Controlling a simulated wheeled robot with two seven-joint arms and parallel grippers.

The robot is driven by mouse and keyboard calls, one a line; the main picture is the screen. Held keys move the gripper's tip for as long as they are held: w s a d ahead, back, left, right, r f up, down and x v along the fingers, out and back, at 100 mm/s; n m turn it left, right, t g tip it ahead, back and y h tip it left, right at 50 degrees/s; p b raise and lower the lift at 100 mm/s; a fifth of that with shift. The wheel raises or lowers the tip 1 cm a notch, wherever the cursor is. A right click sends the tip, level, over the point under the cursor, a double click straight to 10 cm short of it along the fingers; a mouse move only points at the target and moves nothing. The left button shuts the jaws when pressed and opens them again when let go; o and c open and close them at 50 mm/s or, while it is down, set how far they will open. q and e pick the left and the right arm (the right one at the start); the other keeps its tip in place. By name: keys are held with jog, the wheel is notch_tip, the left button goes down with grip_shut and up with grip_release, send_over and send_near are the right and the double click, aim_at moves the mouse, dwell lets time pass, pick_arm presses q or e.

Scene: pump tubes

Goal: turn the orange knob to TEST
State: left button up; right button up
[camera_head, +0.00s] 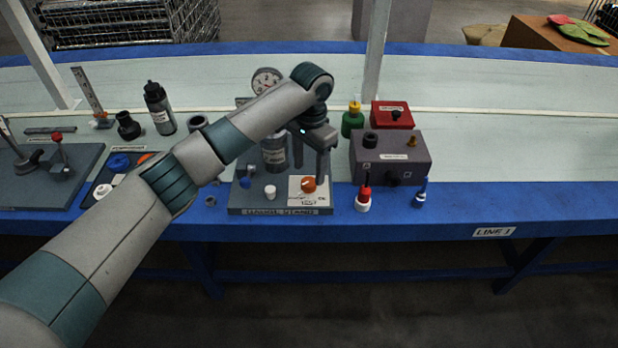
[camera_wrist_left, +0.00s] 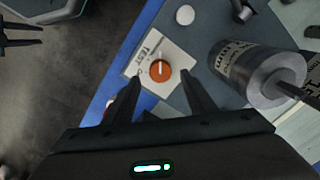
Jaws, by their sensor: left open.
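The orange knob (camera_head: 308,184) sits on a white plate (camera_head: 296,197) at the front right of the grey gauge stand (camera_head: 240,208). In the left wrist view the knob (camera_wrist_left: 160,71) has a white line pointing up the picture, and TEST is printed beside it to the upper left. My left gripper (camera_head: 313,165) is above the knob, fingers pointing down. In the left wrist view its fingers (camera_wrist_left: 161,82) are open, one at each side of the knob with a gap, not visibly touching it. A dark forked part (camera_wrist_left: 20,34) at the upper left edge may be my right gripper.
A grey cylinder (camera_wrist_left: 255,72) stands on the gauge stand close to the left gripper. A white button (camera_head: 270,192) is left of the knob. A purple-grey box (camera_head: 390,160) and a red-and-white bottle (camera_head: 363,198) stand to the right.

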aim_at(309, 181)
pick_arm(q)
jog(key=shift+f, duration=2.15)
jog(key=c, duration=1)
